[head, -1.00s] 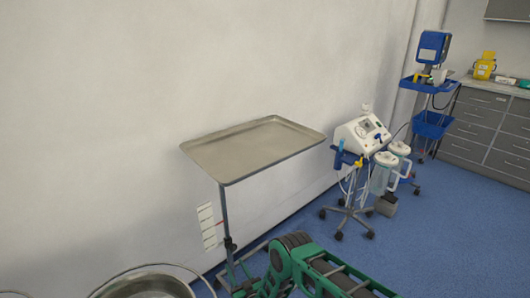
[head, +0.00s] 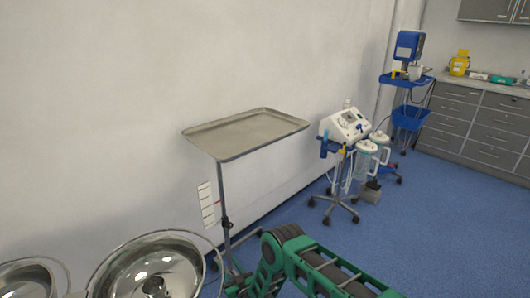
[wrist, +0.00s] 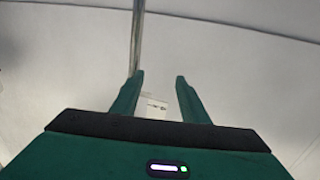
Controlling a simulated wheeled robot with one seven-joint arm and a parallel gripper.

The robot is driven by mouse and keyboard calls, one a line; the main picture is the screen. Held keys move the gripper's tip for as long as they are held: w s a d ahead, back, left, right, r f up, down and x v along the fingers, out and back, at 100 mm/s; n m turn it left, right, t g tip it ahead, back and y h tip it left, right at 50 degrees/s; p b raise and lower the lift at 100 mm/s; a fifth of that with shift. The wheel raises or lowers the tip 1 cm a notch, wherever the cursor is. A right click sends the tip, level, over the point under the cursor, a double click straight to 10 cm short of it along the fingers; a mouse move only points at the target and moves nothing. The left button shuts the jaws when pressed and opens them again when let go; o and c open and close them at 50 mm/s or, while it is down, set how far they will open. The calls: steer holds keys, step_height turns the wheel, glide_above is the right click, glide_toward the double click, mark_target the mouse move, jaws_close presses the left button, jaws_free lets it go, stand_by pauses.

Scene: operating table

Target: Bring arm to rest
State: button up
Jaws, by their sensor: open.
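My gripper (wrist: 159,78) shows in the wrist view with its two green fingers apart and nothing between them. Beyond the fingers are a pale wall and a metal pole (wrist: 136,40). In the head view my green arm reaches in from the bottom, and the gripper's fingertips cannot be made out there. The arm is low, in front of the foot of a metal tray stand. The stand's flat steel tray (head: 245,133) is empty and stands near the white wall.
Two steel bowls, one larger (head: 157,268) and one smaller (head: 30,280), are at the lower left. A white medical device (head: 345,125) on a wheeled stand is right of the tray. Grey drawers (head: 475,125) line the far right. Blue floor is clear at lower right.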

steer(key=w+d+r+m+g+h, duration=0.1)
steer(key=w+d+r+h, duration=0.1)
steer(key=w+d+r, duration=0.7)
steer(key=w+d+r+g+h, duration=0.25)
steer(key=w+d+r, duration=0.4)
steer(key=r, duration=0.45)
steer(key=s+d+r+m+g+h, duration=0.1)
steer(key=s+d+r+m+h, duration=0.15)
steer(key=d+r, duration=0.75)
steer(key=s+d+r+m+g+h, duration=0.1)
steer(key=s+d+r+h, duration=0.15)
steer(key=d+r, duration=0.75)
steer(key=s+d+r+m+g+h, duration=0.1)
steer(key=s+d+r+m+g, duration=0.2)
steer(key=s+d, duration=0.85)
steer(key=s+d+r+m+g+h, duration=0.1)
steer(key=s+d+r+g, duration=0.1)
steer(key=s+d+r, duration=0.65)
steer(key=s+m+g+y, duration=0.1)
steer(key=s+m+g, duration=0.1)
steer(key=s, duration=1.6)
steer(key=s+d+r+m+g+y, duration=0.1)
steer(key=s+m+g, duration=0.1)
steer(key=s, duration=1.6)
steer(key=shift+d+y, duration=0.25)
steer(key=shift+y, duration=0.1)
